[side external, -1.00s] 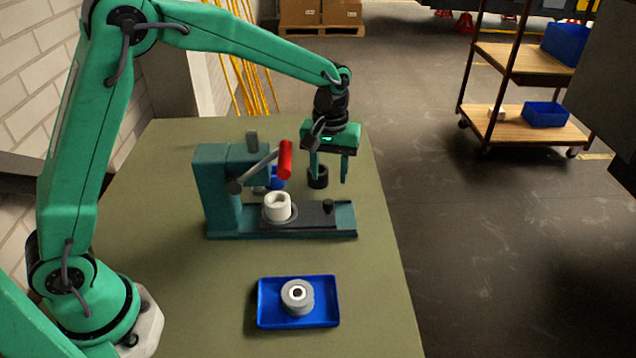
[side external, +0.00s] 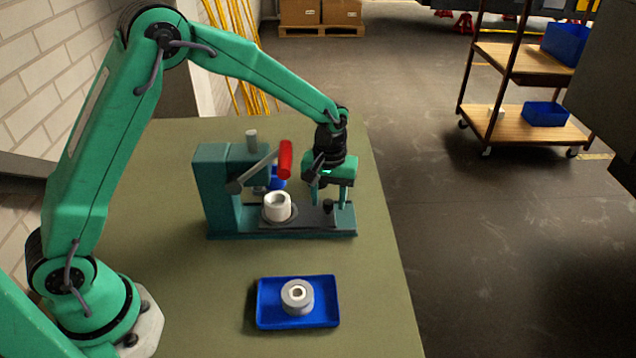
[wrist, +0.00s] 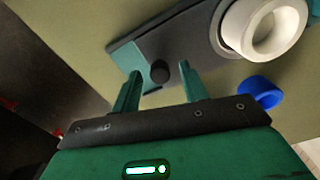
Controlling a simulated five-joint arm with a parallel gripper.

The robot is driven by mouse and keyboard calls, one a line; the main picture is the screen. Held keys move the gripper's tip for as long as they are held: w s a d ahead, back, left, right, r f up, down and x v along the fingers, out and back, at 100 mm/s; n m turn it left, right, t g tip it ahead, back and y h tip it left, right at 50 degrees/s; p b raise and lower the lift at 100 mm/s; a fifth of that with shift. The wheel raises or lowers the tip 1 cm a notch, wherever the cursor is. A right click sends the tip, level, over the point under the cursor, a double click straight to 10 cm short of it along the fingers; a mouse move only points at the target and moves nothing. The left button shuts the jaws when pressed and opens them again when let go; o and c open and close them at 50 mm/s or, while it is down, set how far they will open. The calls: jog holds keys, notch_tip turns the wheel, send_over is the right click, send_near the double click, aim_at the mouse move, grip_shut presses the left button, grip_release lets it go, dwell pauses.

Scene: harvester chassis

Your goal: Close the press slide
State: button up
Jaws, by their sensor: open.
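The teal press (side external: 218,190) stands on the green table, with a red-handled lever (side external: 285,160). A black knob (side external: 328,206) stands near the slide's right end. My gripper (side external: 329,203) is lowered over that end, open and empty. In the wrist view the knob (wrist: 160,71) appears between the two fingertips of my gripper (wrist: 160,72), with gaps on both sides. I cannot tell exact finger depth.
A blue tray (side external: 265,318) holding a grey ring-shaped part (side external: 297,296) sits in front of the press. A small blue object (side external: 277,179) is behind the press and shows in the wrist view (wrist: 260,92). Table space between tray and press is clear.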

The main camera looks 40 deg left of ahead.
aim_at(309, 212)
jog(key=shift+f, duration=0.1)
grip_shut()
jog(key=shift+s+a, duration=1.65)
jog(key=shift+a, duration=0.05)
grip_release()
jog(key=shift+w+d, duration=0.1)
jog(key=shift+d, duration=0.05)
